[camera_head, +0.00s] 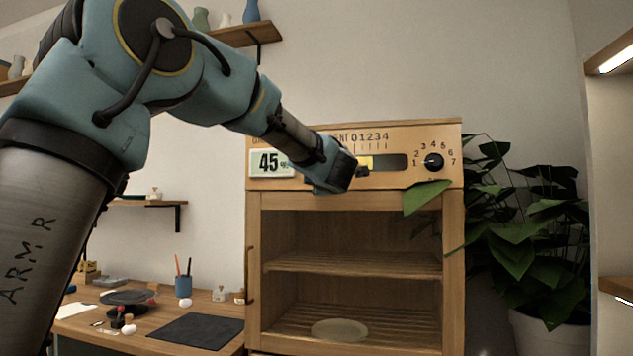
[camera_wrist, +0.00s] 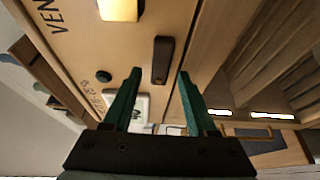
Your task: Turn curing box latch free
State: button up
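The curing box (camera_head: 453,250) is a wooden cabinet with a control panel (camera_head: 400,137) above a framed front with a long handle at its left. The latch (camera_wrist: 162,60) is a dark, rounded bar in the wrist view. It lies lengthwise along the panel, close to the panel's lower edge. In the head view my gripper hides the latch. My gripper (camera_head: 358,172) is at the panel's lower middle. In the wrist view its two green fingers (camera_wrist: 157,78) are apart, with the latch framed between and just beyond their tips. I see no contact with it.
The panel has a display (camera_head: 270,163) reading 45, a yellow vent slider (camera_head: 366,162) and a black dial (camera_head: 433,162). Plant leaves (camera_head: 425,197) overlap the box's right side. A desk (camera_head: 150,340) with small items stands left. A plate (camera_head: 339,330) lies inside the box.

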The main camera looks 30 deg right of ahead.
jog(key=shift+s, duration=0.15)
jog(key=b+v, duration=0.2)
jog(key=v, duration=0.8)
jog(key=shift+s+a+b, duration=0.2)
jog(key=shift+s+b, duration=0.05)
jog(key=shift+b, duration=0.1)
jog(key=w+a+f+m+g+p, duration=0.1)
jog(key=w+a+f+m+g, duration=0.25)
jog(key=a+f+m, duration=0.55)
jog(key=w+a+f+m+g+p, duration=0.25)
jog(key=w+a+f, duration=0.4)
jog(key=f, duration=0.65)
jog(key=s+a+f+m+g+y, duration=0.1)
jog(key=s+a+f+g+y, duration=0.1)
jog(key=s+a+f, duration=0.4)
jog(key=s+a+f+m+g+y, duration=0.1)
jog(key=s+a+f+g, duration=0.3)
jog(key=a, duration=0.7)
jog(key=s+a+f+m+g+y+p, duration=0.1)
jog(key=s+a+f+g+y, duration=0.2)
jog(key=s+a+f, duration=0.4)
jog(key=s+a, duration=0.1)
jog(key=a, duration=0.1)
jog(key=shift+s+a+f+m, duration=0.25)
jog(key=shift+a+f+m, duration=0.05)
jog(key=shift+a+m, duration=0.05)
